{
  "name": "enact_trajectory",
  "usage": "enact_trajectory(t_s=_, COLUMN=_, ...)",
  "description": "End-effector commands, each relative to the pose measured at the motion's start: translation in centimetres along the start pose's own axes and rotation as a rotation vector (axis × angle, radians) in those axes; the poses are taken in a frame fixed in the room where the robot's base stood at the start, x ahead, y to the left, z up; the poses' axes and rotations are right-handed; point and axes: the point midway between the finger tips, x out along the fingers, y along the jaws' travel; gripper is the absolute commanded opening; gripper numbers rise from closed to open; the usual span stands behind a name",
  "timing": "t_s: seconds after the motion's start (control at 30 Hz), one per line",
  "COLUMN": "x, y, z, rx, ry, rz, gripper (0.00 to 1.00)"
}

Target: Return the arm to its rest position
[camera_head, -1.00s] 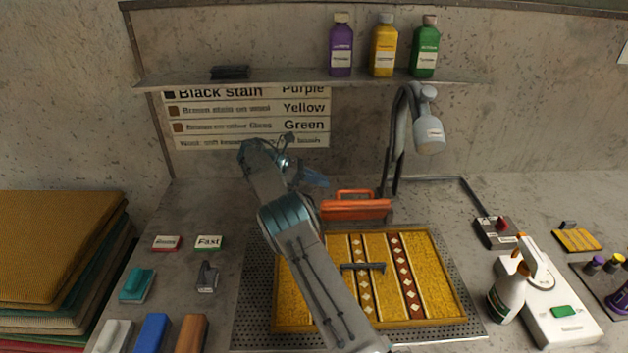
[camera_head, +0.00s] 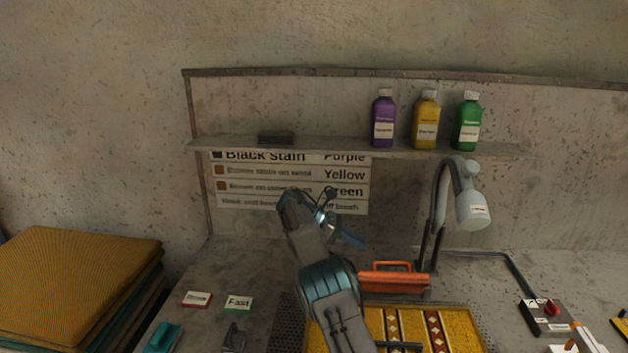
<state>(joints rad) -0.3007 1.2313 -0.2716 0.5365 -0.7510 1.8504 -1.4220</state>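My arm reaches up from the bottom middle in the head view. My gripper (camera_head: 340,222) is at its far end, in front of the wall sign and above the back of the worktop. It touches nothing that I can make out. Its fingers are small and partly hidden by the wrist, so I cannot tell whether they are open or shut. No held object shows.
A yellow patterned rug (camera_head: 458,326) lies at the bottom, behind it an orange-red tool (camera_head: 394,278) and a shower head (camera_head: 472,209). Bottles stand on the shelf (camera_head: 350,147). Folded rugs (camera_head: 70,285) are stacked at left.

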Motion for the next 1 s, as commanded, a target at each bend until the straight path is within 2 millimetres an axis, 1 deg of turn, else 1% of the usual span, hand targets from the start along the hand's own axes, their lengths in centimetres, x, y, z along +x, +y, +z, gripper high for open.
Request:
enact_trajectory(t_s=0.03, x=0.1, y=-0.4, z=1.3, rx=0.027, ry=0.03, rz=0.002, gripper=0.23)
enact_trajectory(t_s=0.1, x=0.3, y=-0.9, z=2.5, rx=0.065, ry=0.071, rz=0.006, gripper=0.23)
enact_trajectory(t_s=0.27, x=0.7, y=-2.4, z=5.0, rx=0.156, ry=0.166, rz=0.012, gripper=0.23)
enact_trajectory(t_s=0.4, x=1.1, y=-4.0, z=6.9, rx=0.238, ry=0.251, rz=0.013, gripper=0.23)
enact_trajectory(t_s=0.67, x=1.6, y=-8.0, z=9.7, rx=0.395, ry=0.41, rz=0.005, gripper=0.23)
enact_trajectory(t_s=0.8, x=1.7, y=-10.5, z=10.7, rx=0.483, ry=0.496, rz=-0.005, gripper=0.23)
enact_trajectory(t_s=0.87, x=1.8, y=-11.6, z=11.1, rx=0.52, ry=0.532, rz=-0.01, gripper=0.23)
enact_trajectory(t_s=1.0, x=1.8, y=-14.5, z=11.7, rx=0.609, ry=0.617, rz=-0.027, gripper=0.23)
